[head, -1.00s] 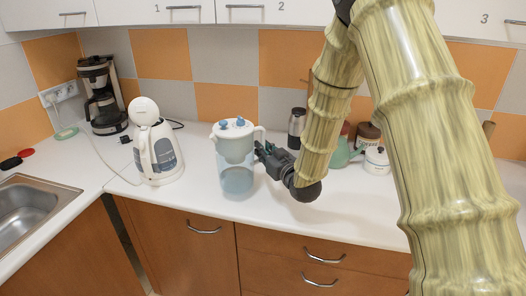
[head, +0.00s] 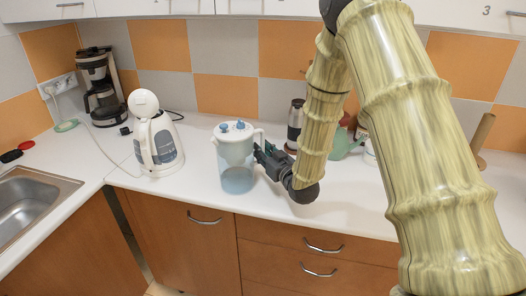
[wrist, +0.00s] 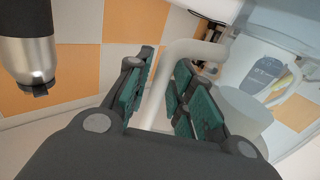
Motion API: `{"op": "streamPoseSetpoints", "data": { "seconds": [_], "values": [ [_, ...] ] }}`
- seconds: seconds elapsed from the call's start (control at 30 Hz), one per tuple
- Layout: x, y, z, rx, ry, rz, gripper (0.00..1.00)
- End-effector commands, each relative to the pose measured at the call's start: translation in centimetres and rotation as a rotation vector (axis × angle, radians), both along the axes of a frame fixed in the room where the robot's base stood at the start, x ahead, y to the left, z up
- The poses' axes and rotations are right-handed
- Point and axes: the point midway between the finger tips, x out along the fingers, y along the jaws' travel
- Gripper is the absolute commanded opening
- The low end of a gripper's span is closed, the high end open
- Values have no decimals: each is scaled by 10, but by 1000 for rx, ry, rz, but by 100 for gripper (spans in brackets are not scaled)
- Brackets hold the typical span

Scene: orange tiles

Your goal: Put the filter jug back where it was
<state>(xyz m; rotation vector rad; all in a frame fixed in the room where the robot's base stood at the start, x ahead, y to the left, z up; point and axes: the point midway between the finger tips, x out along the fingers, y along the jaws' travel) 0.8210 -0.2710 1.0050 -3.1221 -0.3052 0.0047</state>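The filter jug (head: 236,150) is translucent pale blue with a white lid and blue knobs. It stands upright at the front part of the white counter in the head view; I cannot tell whether its base touches the counter. My gripper (head: 263,157) is at its right side, at the handle. The clear jug wall (wrist: 262,45) is at the right there. The pads partly hide the handle.
A white kettle (head: 155,135) stands left of the jug, a coffee maker (head: 100,90) behind it. A dark-and-steel flask (head: 295,122) and a green teapot (head: 345,143) stand behind my gripper. A sink (head: 30,215) is at far left. Counter between kettle and jug is clear.

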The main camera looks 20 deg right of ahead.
Motion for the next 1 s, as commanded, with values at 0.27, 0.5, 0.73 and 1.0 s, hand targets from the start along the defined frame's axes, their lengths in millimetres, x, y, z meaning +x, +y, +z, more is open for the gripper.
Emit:
{"op": "streamPoseSetpoints", "data": {
  "seconds": [0.27,0.5,0.73,1.0],
  "values": [
    [0,0,0,0,0,0,34],
    [-8,-2,2,0,0,-1,34],
    [-46,-9,1,1,1,-1,34],
    [-92,-18,2,2,1,-1,34]
  ]
}}
